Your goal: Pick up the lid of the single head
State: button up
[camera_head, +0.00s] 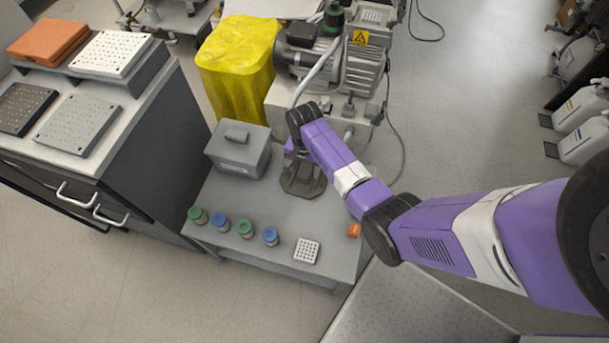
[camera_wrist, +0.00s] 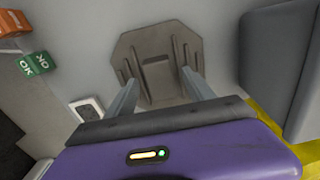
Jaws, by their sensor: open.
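A dark grey-brown octagonal plate, which looks like the lid (camera_head: 303,186), lies on the low grey table, partly hidden by my arm. In the wrist view the lid (camera_wrist: 139,47) shows a raised block in its middle and ribs along its sides. My gripper (camera_wrist: 160,78) is open over the lid, with one finger on each side of the raised block and nothing held. I cannot tell whether the fingers touch the lid. In the head view my gripper (camera_head: 297,158) is above the lid and partly hidden by my wrist.
A grey box (camera_head: 238,155) with a handle stands left of the lid. Several jars (camera_head: 220,224), a white perforated block (camera_head: 307,251) and an orange block (camera_head: 354,230) sit along the front.

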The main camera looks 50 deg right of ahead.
jog(key=shift+c, duration=0.2)
grip_shut()
jog(key=shift+r, duration=0.1)
dwell(1.0)
